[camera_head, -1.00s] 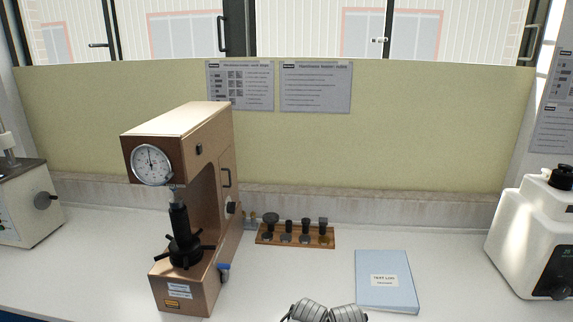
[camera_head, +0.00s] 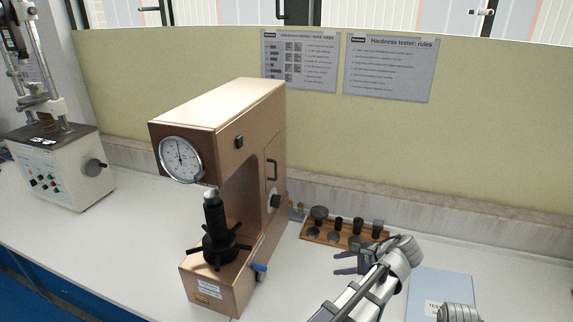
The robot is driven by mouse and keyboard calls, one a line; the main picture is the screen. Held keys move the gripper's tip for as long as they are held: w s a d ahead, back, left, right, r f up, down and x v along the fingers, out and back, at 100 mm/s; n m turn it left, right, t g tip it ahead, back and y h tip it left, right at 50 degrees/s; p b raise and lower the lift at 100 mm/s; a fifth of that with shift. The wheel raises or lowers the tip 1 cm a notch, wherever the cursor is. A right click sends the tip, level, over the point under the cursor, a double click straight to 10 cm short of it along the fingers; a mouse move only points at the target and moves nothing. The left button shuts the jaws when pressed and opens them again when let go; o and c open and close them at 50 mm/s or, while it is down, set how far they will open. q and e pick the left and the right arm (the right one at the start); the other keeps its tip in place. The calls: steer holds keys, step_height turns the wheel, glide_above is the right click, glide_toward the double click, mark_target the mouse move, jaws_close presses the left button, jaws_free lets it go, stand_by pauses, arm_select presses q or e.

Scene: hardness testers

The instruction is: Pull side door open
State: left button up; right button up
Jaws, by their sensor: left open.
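The brown hardness tester (camera_head: 222,108) stands on the bench with its dial to the front. Its side door (camera_head: 272,190) is a narrow panel on the right side face, lying flush and closed. My left gripper (camera_head: 340,263) is open and empty, in front of the specimen rack and to the lower right of the door. Its fingers point left toward the tester and are clear of the handle. Of my right arm only a grey link shows at the bottom edge; its gripper is out of view.
A wooden rack (camera_head: 311,232) with dark anvils stands right of the tester, close behind my left gripper. A blue test log (camera_head: 428,284) lies at the right. Another machine (camera_head: 62,165) stands at the left.

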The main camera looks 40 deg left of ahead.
arm_select(q)
steer(key=w+a+r+m+g+y+p, duration=0.1)
steer(key=w+a+r+m+y, duration=0.3)
steer(key=a+r, duration=0.5)
steer(key=w+a+r+m+g+y+p, duration=0.1)
steer(key=w+a+r+m+y, duration=0.3)
steer(key=a+r, duration=0.6)
steer(key=s+a+n+y, duration=0.1)
steer(key=a, duration=0.6)
steer(key=shift+s+f, duration=0.15)
steer(key=shift+f, duration=0.05)
steer(key=shift+a, duration=0.1)
jaws_close()
